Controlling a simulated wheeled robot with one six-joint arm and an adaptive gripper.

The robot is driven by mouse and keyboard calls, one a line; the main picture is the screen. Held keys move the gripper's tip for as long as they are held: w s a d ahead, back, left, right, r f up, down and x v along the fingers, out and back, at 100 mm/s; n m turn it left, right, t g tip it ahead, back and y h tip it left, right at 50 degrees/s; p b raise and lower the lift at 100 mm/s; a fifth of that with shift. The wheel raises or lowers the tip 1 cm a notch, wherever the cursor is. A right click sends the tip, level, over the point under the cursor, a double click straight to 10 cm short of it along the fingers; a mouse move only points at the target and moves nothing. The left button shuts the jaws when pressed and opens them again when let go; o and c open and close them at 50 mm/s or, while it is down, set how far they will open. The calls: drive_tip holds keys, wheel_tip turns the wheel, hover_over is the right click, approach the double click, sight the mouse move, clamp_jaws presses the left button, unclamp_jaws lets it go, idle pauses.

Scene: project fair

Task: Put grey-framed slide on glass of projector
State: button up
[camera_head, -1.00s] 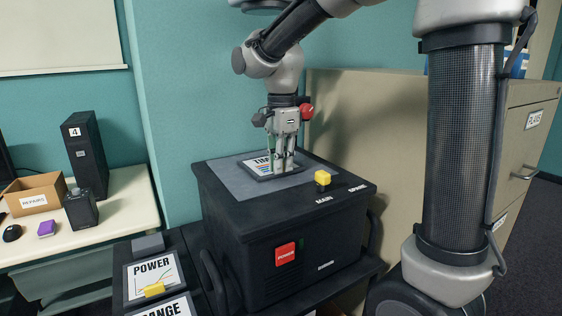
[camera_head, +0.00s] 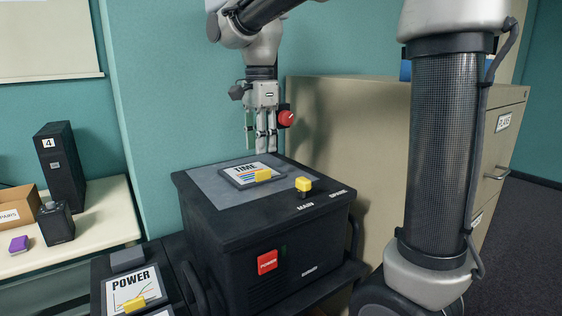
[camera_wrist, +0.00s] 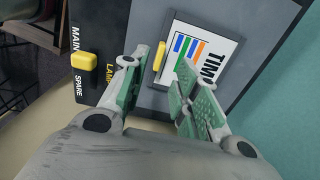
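A grey-framed slide marked TIME (camera_head: 252,174), with coloured bars and a yellow tab, lies on the grey glass (camera_head: 207,181) on top of the black projector (camera_head: 230,229). The slide also shows in the wrist view (camera_wrist: 198,60), beyond my fingers. My gripper (camera_head: 265,150) hangs above the projector's far side, fingers pointing down, apart from the slide. In the wrist view my gripper (camera_wrist: 155,100) has its green-padded fingers spread with nothing between them. Another slide, marked POWER (camera_head: 132,290), with a yellow tab, lies at the lower left.
A yellow switch (camera_head: 303,184) stands on the projector top by the MAIN and SPARE labels. A red POWER button (camera_head: 267,262) is on its front. A beige cabinet (camera_head: 350,130) stands close behind on the right. A desk (camera_head: 95,222) with a box and speakers is at left.

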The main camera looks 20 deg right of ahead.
drive_tip(key=s+d+f+n+t, duration=0.2)
drive_tip(key=s+d+f+n, duration=0.1)
drive_tip(key=s+d+n, duration=0.3)
drive_tip(key=s+d+f+n+t, duration=0.2)
drive_tip(key=s+d+n, duration=0.5)
drive_tip(key=s, duration=0.7)
drive_tip(key=f+n, duration=0.1)
drive_tip(key=n, duration=0.1)
drive_tip(key=shift+s+d+f+n, duration=0.3)
drive_tip(key=shift+s+n, duration=0.05)
drive_tip(key=shift+n, duration=0.05)
idle(0.5)
